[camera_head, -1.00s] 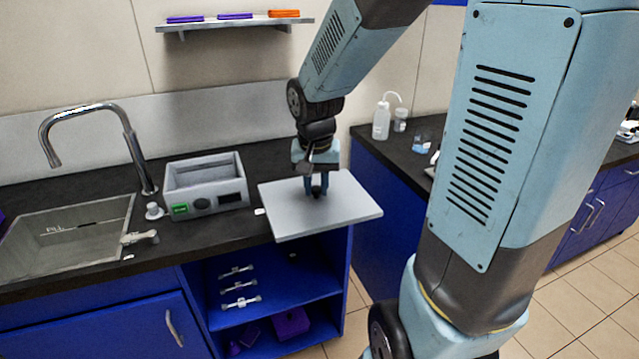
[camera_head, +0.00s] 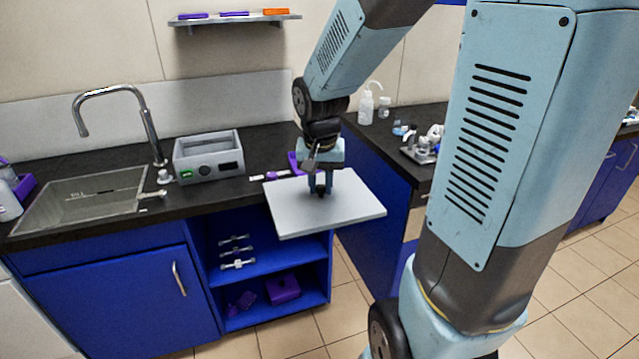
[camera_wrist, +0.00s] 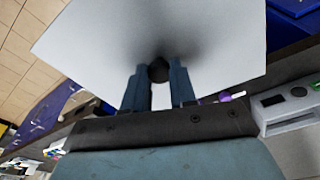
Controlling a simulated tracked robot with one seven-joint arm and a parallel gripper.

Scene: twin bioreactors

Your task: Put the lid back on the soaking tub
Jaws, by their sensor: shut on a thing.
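The lid is a flat light-grey plate (camera_head: 350,208) with a dark knob (camera_wrist: 158,70). My gripper (camera_head: 320,189) is shut on the knob from above and holds the lid roughly level, in front of the dark counter's right end. In the wrist view the two fingers (camera_wrist: 158,88) close around the knob, with the lid (camera_wrist: 215,45) beyond. An open, sunken basin (camera_head: 82,203) with a "FILL" mark inside is at left in the head view, well left of the lid; it looks like the soaking tub, but nothing names it so.
A grey box device (camera_head: 208,158) with a green display stands between the basin and the lid. A tall curved faucet (camera_head: 148,125) rises behind the basin. Purple items (camera_head: 296,163) lie behind the lid. Open blue shelves (camera_head: 262,262) are below. Tiled floor is free in front.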

